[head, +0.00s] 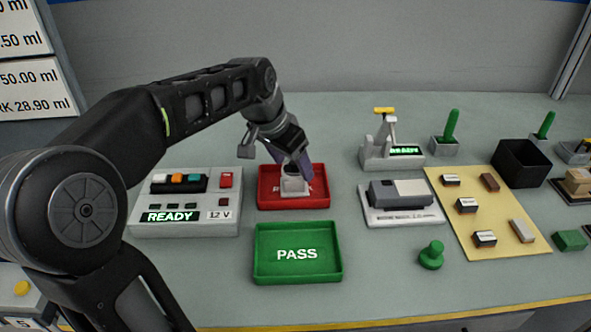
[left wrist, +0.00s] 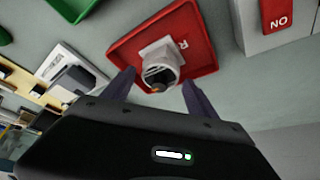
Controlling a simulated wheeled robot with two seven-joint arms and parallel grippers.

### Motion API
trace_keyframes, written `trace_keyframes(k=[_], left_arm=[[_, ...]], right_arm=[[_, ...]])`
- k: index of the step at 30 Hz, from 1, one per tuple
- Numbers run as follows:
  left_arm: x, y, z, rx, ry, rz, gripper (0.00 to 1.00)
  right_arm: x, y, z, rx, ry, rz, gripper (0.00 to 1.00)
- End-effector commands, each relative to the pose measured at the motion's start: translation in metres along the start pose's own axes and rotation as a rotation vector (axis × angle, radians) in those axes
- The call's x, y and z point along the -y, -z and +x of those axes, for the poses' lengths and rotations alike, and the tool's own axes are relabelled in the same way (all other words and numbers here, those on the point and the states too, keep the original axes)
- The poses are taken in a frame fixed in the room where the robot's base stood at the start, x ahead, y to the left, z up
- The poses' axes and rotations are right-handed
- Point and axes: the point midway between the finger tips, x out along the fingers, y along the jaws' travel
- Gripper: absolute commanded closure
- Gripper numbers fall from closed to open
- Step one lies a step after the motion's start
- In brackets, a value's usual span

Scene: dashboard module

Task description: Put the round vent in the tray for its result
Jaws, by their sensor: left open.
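The round vent (head: 293,187), a pale square-based piece with a dark round opening, stands in the red tray (head: 270,202). In the left wrist view the vent (left wrist: 160,66) shows between my fingertips, over the red tray (left wrist: 196,38). My left gripper (head: 294,172) is open just above the vent, its fingers on either side of it; I cannot tell whether they touch it. The tray's lettering is mostly hidden. The green tray (head: 297,272) reads PASS and is empty. My right gripper is not in view.
A tester box (head: 190,222) reading READY and 12 V stands left of the trays. A grey machine (head: 400,203) and a yellow mat (head: 482,230) with several small blocks lie to the right. A green knobbed stamp (head: 431,256) stands in front. The table's front middle is clear.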

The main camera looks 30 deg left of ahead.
Motion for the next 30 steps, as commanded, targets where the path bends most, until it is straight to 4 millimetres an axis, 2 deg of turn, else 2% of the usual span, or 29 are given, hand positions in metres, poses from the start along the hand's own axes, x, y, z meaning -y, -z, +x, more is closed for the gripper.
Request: trace_keyframes(k=[1, 6, 12, 30], left_arm=[[0.000, 0.001, -0.013, -0.004, 0.003, 0.001, 0.32], [0.000, 0.001, -0.048, -0.004, 0.001, 0.001, 0.32], [0.000, 0.001, -0.074, -0.002, 0.000, 0.001, 0.32], [0.000, 0.000, -0.079, 0.000, 0.000, 0.000, 0.32]], right_arm=[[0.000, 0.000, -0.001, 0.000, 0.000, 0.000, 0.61], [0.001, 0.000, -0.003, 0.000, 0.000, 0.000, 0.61], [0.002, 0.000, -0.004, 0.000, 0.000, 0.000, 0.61], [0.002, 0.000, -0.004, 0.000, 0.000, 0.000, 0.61]])
